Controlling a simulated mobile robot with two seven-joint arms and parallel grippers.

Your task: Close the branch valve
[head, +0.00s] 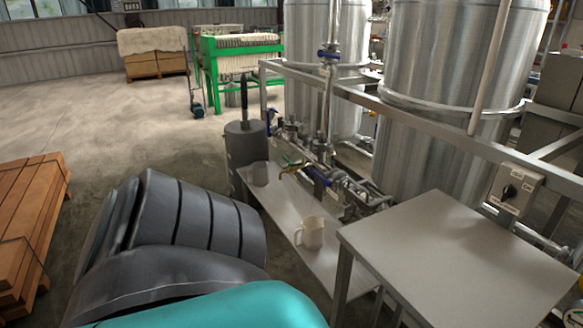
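Several valves show on the steel pipework in front of the tanks, and I cannot tell which is the branch valve. A small brass valve with a green lever (292,162) sticks out over the narrow shelf. A blue-handled valve (322,178) sits just to its right on the low pipe. Another blue valve (328,54) is higher up on the vertical pipe. It is too small to tell how far each is open. Neither of my grippers is in view, and nothing of mine touches the valves.
A beige jug (310,233) stands on the narrow shelf (272,205). A steel table (455,255) fills the lower right, with a switch box (516,188) behind it. A dark cylinder (245,150) stands left of the pipes. Timber (28,220) lies at far left.

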